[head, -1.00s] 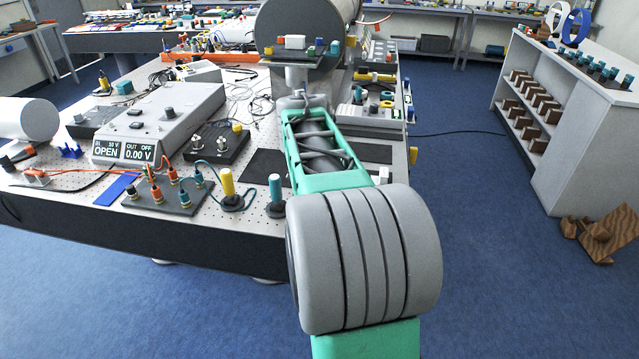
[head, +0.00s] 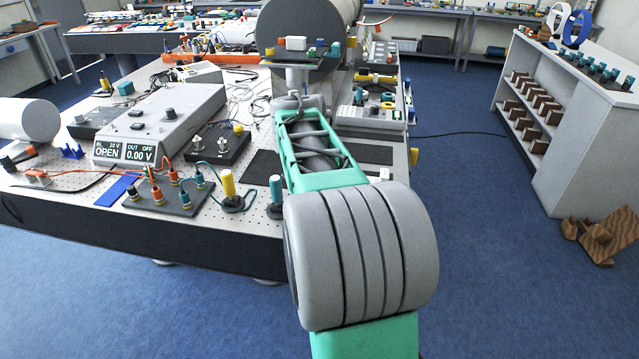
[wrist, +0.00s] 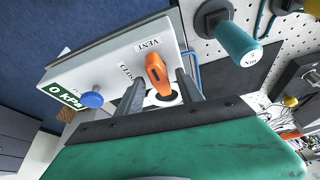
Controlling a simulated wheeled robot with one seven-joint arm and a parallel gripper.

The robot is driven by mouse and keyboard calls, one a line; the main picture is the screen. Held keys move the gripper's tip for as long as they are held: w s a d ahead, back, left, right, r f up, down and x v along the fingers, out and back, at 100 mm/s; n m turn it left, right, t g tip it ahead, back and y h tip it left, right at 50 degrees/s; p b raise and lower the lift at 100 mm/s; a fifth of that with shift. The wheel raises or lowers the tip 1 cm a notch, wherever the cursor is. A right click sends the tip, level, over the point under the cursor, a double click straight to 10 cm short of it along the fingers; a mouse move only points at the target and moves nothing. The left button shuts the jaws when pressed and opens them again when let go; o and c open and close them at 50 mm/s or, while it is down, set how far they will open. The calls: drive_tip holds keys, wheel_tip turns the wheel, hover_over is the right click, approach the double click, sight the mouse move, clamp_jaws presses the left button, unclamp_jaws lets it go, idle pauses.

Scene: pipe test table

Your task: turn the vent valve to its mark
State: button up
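The handle stands over a dark round base. My gripper (wrist: 158,82) is open, with one grey finger on each side of the handle. A gap shows between the handle and each finger. The lower ends of the fingers are hidden behind the dark edge of my gripper body. The mark on the panel cannot be made out. In the head view my arm hides my gripper and the valve.
On the same panel are a blue knob (wrist: 92,100) and a green display (wrist: 66,104) reading 0 kPa. A teal-capped post (wrist: 238,42) stands close by on the perforated table top. In the head view, the bench supply (head: 165,115) and other gear crowd the table left of my arm.

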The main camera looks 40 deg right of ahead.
drive_tip(key=v, duration=0.7)
drive_tip(key=shift+r, duration=0.4)
drive_tip(key=shift+s+a, duration=0.1)
